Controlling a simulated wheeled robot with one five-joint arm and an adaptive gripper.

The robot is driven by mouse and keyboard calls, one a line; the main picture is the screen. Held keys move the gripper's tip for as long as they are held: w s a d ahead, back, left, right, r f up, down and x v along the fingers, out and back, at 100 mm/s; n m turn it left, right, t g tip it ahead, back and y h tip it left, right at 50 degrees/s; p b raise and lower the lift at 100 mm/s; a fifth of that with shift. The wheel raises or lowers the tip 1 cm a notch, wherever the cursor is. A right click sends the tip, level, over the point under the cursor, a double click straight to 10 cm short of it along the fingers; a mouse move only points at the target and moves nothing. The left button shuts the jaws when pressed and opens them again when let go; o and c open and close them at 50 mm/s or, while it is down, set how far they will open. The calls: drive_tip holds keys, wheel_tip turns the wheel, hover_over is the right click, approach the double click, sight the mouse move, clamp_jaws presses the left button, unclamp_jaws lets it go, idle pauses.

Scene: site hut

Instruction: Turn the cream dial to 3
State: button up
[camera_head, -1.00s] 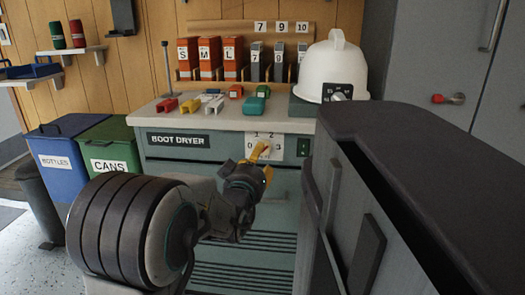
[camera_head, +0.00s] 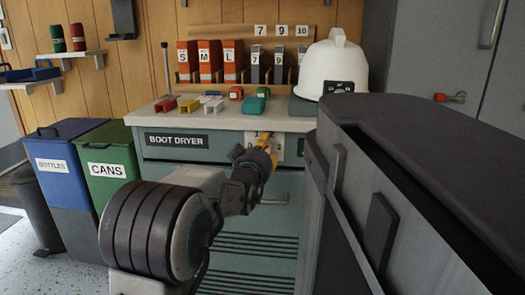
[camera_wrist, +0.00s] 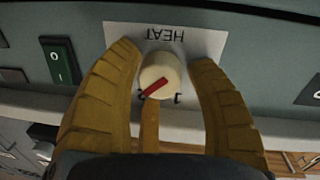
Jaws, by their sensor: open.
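The cream dial (camera_wrist: 162,72) with a red pointer sits on a white plate (camera_wrist: 180,38) marked HEAT, upside down in the wrist view. The pointer slants to the lower left there, toward a mark mostly hidden by a yellow finger. A 1 shows below the dial, to the right of the pointer. My gripper (camera_wrist: 165,58) is open, its yellow fingers on either side of the dial; I cannot tell whether they touch it. In the head view, my gripper (camera_head: 267,146) covers most of the plate on the boot dryer (camera_head: 155,156) front.
A green rocker switch (camera_wrist: 60,61) is left of the plate in the wrist view. A dark-topped grey cabinet (camera_head: 420,150) stands close on the right in the head view. Blue (camera_head: 65,170) and green (camera_head: 107,160) bins stand left. A white helmet (camera_head: 331,68) and small coloured items sit on top.

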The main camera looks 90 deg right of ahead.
drive_tip(key=shift+o, duration=0.2)
drive_tip(key=c, duration=1)
drive_tip(key=shift+o, duration=0.2)
drive_tip(key=shift+r+m, duration=0.1)
drive_tip(key=shift+m, duration=0.2)
drive_tip(key=shift+r+m, duration=0.15)
drive_tip(key=shift+m, duration=2.45)
drive_tip(key=shift+r, duration=0.1)
drive_tip(key=o, duration=0.7)
drive_tip(key=shift+o, duration=1.1)
drive_tip(key=shift+y, duration=0.3)
